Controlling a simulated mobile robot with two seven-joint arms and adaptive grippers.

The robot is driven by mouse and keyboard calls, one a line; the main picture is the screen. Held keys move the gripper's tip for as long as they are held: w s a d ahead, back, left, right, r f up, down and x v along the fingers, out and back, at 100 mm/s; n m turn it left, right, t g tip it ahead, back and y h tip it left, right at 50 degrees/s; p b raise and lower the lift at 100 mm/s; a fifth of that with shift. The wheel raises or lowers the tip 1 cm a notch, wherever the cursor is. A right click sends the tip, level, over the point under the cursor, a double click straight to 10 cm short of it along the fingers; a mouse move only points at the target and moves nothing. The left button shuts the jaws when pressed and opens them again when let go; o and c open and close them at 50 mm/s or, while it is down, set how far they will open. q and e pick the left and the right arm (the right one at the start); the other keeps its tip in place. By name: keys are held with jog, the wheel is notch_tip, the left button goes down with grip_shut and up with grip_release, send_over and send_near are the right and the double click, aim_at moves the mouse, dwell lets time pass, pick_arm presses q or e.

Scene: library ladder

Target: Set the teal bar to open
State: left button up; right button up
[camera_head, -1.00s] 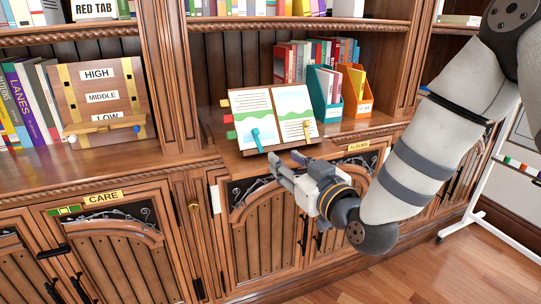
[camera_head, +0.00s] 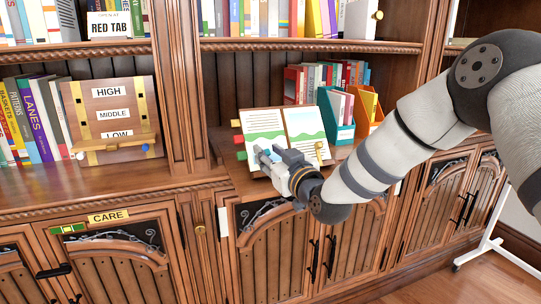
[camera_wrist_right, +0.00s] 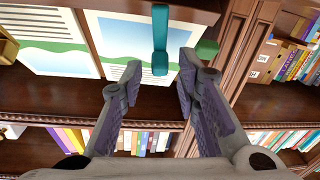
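The teal bar (camera_wrist_right: 160,40) lies over a printed page of the open book (camera_wrist_right: 120,38) in the right wrist view. In the head view the book (camera_head: 303,128) leans on its stand, and my right gripper mostly hides the bar. My right gripper (camera_head: 266,157) is at the lower part of the left page. In the right wrist view its fingers (camera_wrist_right: 160,66) are apart, one on each side of the bar's near end, with gaps visible. No label reading open can be made out. My left gripper is not in view.
A brass bar (camera_head: 319,151) is on the right page. Colored tabs (camera_head: 238,139) stick out at the book's left edge. A teal file box (camera_head: 337,117) and an orange one (camera_head: 369,112) stand close on the right. A HIGH/MIDDLE/LOW panel (camera_head: 112,112) stands on the left.

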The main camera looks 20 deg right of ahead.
grip_shut()
